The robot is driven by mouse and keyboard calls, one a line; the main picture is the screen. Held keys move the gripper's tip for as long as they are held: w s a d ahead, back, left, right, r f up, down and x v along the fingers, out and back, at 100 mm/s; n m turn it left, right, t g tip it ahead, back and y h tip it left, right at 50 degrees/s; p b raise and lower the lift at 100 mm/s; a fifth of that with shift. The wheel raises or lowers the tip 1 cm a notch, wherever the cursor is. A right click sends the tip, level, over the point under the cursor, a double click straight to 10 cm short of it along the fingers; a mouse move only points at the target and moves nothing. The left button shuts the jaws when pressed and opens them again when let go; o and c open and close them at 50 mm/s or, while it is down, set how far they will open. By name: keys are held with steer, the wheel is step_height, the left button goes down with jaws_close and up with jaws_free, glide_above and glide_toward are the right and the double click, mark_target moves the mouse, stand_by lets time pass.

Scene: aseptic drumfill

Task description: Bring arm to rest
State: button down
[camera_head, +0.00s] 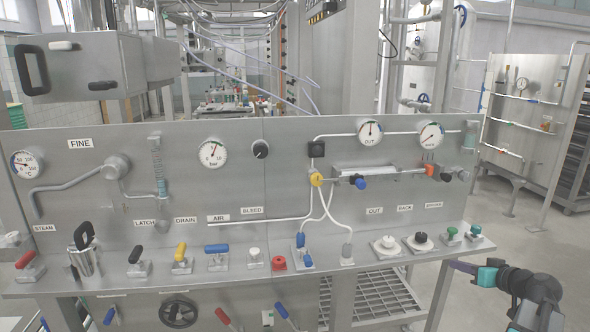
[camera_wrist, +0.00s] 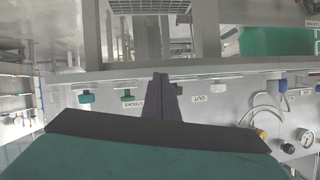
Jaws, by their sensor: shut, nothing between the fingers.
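My arm shows at the lower right of the head view, in front of the panel bench's right end. My gripper (camera_head: 456,265) points left there, beside the bench's right leg and below the shelf edge, apart from the knobs. In the wrist view the dark fingers of my gripper (camera_wrist: 162,82) are together with nothing between them. The wrist picture appears upside down, with the bench edge and the panel beyond the fingers.
The grey panel bench (camera_head: 120,287) carries several levers and knobs, including a red button (camera_head: 278,263) and a green knob (camera_head: 451,232). A wire rack (camera_head: 372,297) sits under it. Open floor (camera_head: 530,240) lies to the right, before another gauge panel (camera_head: 530,115).

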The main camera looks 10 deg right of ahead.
steer(key=w+a+f+g+y, duration=0.1)
steer(key=w+a+f+g, duration=0.1)
steer(key=a+f, duration=0.7)
steer(key=w+a+f+g+y, duration=0.2)
steer(key=a+f+g, duration=0.1)
steer(key=a+f, duration=0.6)
steer(key=s+a+f+g, duration=0.4)
steer(key=a+f, duration=0.9)
steer(key=f, duration=0.1)
steer(key=s+a+f+n+g+h+p, duration=0.1)
steer(key=s+a+f+g, duration=0.3)
steer(key=s+a+f, duration=0.5)
steer(key=s+a+f+g+h+p, duration=0.1)
steer(key=s+a+f+g, duration=0.3)
steer(key=s+a+f, duration=0.5)
steer(key=s+d+f+g+h, duration=0.1)
steer(key=s+h, duration=0.1)
steer(key=s, duration=0.9)
steer(key=shift+n+g, duration=0.3)
steer(key=shift+g, duration=0.1)
steer(key=shift+w, duration=0.1)
